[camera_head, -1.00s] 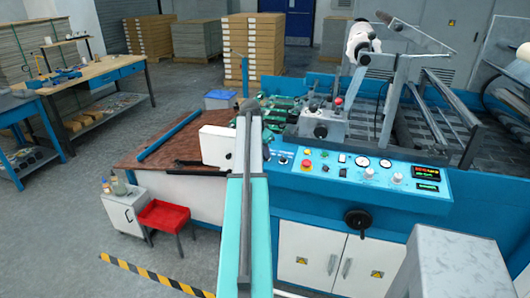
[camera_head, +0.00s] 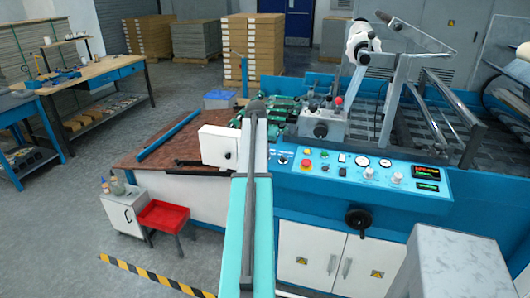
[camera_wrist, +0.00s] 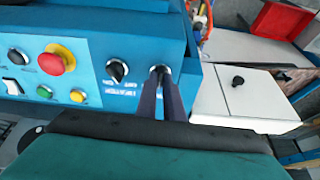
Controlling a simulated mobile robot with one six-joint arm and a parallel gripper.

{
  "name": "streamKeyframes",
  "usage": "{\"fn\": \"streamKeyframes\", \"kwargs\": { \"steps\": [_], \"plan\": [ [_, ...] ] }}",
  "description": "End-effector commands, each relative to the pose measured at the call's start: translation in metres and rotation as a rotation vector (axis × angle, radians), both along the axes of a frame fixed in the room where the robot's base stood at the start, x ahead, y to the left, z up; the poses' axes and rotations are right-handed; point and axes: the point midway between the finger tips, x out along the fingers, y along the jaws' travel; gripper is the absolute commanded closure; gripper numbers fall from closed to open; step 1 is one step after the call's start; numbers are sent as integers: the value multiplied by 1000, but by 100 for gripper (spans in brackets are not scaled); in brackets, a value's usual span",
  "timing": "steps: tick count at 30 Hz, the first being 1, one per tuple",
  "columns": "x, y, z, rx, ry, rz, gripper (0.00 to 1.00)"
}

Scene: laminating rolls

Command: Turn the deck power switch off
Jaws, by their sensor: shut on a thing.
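The blue control panel (camera_head: 400,182) runs along the front of the machine, and its end near the white box fills the upper left of the wrist view (camera_wrist: 205,75). In the wrist view my gripper (camera_wrist: 160,72) reaches this end of the panel. Its two dark fingers are shut on a small switch there, mostly hidden between the tips. A black rotary knob (camera_wrist: 117,71) sits just left of the fingers, with white lettering below that is too blurred to read in full. In the head view my arm hides the gripper and the held switch.
A red mushroom button (camera_wrist: 57,60) on a yellow ring, a green button (camera_wrist: 45,91) and a yellow button (camera_wrist: 77,96) lie further left on the panel. A white box (camera_wrist: 245,98) with a black knob stands close right of the fingers.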

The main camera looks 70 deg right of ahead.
Motion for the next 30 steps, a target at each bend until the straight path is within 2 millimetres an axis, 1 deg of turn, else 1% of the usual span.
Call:
{"fn": "streamKeyframes", "kwargs": {
  "steps": [12,18,24,30],
  "plan": [
    [-3,0,-2,-1,74,324,100],
    [-3,0,-2,-2,102,449,100],
    [-4,-1,-2,-3,119,526,100],
    [-4,-1,-2,-3,127,557,100]
  ]
}}
